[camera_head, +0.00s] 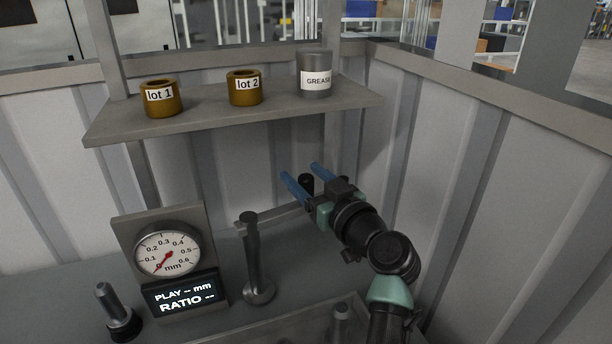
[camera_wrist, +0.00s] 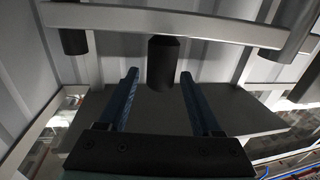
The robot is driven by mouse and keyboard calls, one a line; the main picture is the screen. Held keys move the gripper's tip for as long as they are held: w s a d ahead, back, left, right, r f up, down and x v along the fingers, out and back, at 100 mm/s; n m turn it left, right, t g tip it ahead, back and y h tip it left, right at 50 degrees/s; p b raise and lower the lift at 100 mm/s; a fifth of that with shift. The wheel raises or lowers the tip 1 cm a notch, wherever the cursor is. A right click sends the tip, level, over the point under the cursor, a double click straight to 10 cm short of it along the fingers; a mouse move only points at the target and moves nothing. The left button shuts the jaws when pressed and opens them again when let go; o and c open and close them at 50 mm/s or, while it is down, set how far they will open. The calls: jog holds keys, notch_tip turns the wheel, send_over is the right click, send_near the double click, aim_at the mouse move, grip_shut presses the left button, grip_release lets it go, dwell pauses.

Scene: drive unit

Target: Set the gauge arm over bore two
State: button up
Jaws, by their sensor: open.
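The gauge arm (camera_head: 278,216) is a flat grey bar running right from the top of a dark metal post (camera_head: 253,262). A black knob (camera_head: 306,182) stands at its right part. In the wrist view the bar (camera_wrist: 215,25) crosses the top, with the knob (camera_wrist: 163,62) at its middle. My gripper (camera_head: 304,173) is open, its blue fingers either side of the knob in the head view. In the wrist view my gripper (camera_wrist: 160,75) has the knob between its fingertips, with gaps on both sides. I cannot make out any bore or its number.
A dial gauge (camera_head: 168,254) stands left of the post, above a display (camera_head: 182,294) reading "PLAY -- mm, RATIO --". A dark pin (camera_head: 109,305) stands left of it. A shelf (camera_head: 205,118) above holds two brown bushings and a grease tin (camera_head: 314,75). A corrugated wall is close on the right.

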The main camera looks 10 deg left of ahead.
grip_shut()
dwell(1.3)
